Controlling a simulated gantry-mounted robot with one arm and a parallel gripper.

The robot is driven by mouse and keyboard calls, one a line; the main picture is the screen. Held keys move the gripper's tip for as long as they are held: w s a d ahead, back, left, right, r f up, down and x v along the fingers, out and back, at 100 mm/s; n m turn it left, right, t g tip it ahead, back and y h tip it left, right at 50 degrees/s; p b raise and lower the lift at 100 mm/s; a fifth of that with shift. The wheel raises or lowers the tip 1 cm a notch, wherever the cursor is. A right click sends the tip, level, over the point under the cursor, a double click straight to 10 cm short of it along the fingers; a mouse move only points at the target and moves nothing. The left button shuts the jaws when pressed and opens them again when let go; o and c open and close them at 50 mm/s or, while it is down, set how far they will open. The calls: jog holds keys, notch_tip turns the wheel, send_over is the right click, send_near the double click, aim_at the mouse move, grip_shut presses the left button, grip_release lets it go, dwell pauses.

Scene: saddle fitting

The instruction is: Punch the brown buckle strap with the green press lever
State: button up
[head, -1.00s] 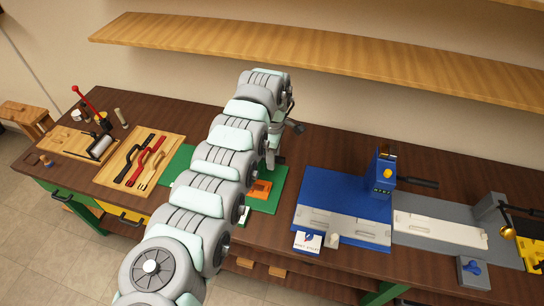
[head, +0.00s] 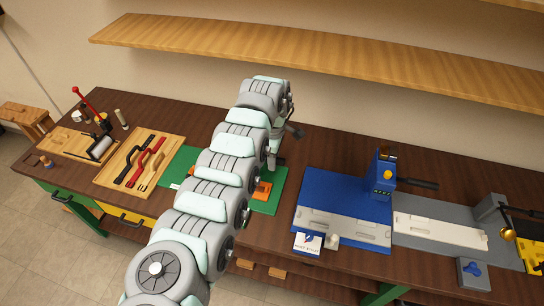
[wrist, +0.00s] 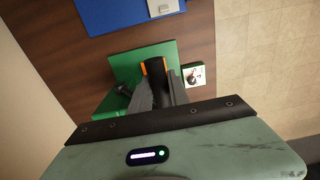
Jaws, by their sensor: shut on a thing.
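In the wrist view my gripper (wrist: 163,94) is shut on a dark, narrow piece (wrist: 155,67) that stands out between the fingers. I cannot tell whether it is the brown buckle strap or part of a lever. An orange block (wrist: 144,69) shows right beside the dark piece, on a green mat (wrist: 126,66). A green block (wrist: 108,106) with a dark knob (wrist: 123,88) is left of the fingers; I cannot tell if it is the press. In the head view my gripper (head: 273,160) is over the green mat (head: 268,208), and my arm hides much of this area.
A blue machine (head: 383,175) on a blue base stands right of the mat, with a grey station (head: 440,230) beyond it. A wooden board (head: 113,168) with black, red and tan pieces lies left. A long shelf (head: 300,58) hangs above. Bare bench lies behind the mat.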

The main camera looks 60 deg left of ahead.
jog(key=p, duration=0.1)
jog(key=s+d+f+p, duration=0.1)
jog(key=p, duration=0.1)
jog(key=shift+d+f, duration=0.1)
jog(key=shift+f, duration=0.15)
jog(key=shift+d+f, duration=0.1)
